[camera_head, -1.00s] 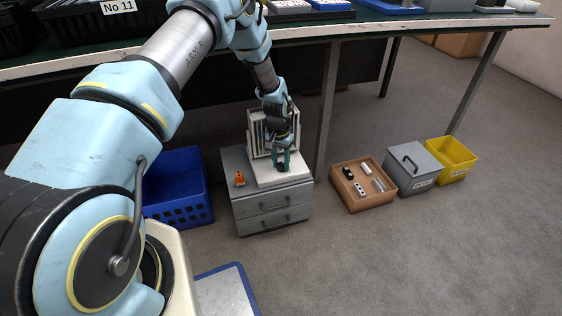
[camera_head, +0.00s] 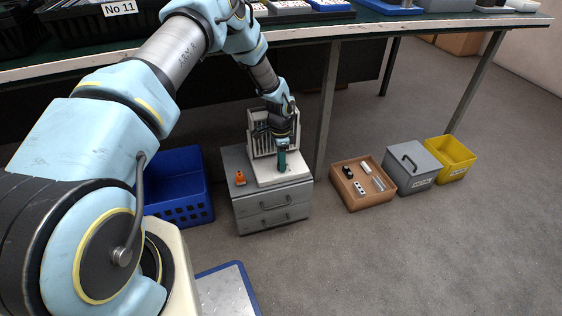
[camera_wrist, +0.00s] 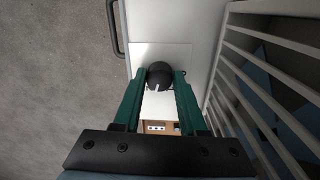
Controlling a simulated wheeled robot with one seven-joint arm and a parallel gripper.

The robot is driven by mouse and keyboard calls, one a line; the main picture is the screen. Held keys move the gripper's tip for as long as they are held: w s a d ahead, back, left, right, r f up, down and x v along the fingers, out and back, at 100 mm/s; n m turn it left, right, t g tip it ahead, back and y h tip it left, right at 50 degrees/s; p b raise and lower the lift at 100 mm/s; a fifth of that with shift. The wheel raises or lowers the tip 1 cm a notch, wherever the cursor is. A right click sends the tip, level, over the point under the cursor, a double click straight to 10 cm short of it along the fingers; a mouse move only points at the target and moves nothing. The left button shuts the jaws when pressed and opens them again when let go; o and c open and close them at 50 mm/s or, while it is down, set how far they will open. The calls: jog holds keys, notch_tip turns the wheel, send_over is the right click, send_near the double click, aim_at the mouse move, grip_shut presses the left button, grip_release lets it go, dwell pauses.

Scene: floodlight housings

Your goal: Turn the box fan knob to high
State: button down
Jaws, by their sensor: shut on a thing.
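The white box fan (camera_head: 262,142) with its slatted grille stands on a grey drawer cabinet beneath the table. In the wrist view its grille (camera_wrist: 272,85) runs along the right side. The dark round knob (camera_wrist: 159,75) sits on the fan's white base (camera_wrist: 172,50), between the green fingertips. My gripper (camera_wrist: 160,80) is shut on the knob from above, a finger on either side. In the head view my gripper (camera_head: 282,160) is over the base in front of the grille, and it hides the knob.
The grey drawer cabinet (camera_head: 272,214) carries an orange object (camera_head: 240,178) at its left. A blue crate (camera_head: 178,190) stands left of it. A brown tray (camera_head: 364,204), a lidded grey box (camera_head: 411,172) and a yellow bin (camera_head: 450,158) stand right. A table leg (camera_head: 326,120) is close by.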

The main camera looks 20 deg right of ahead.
jog(key=shift+m, duration=1.3)
jog(key=shift+c, duration=2.3)
grip_release()
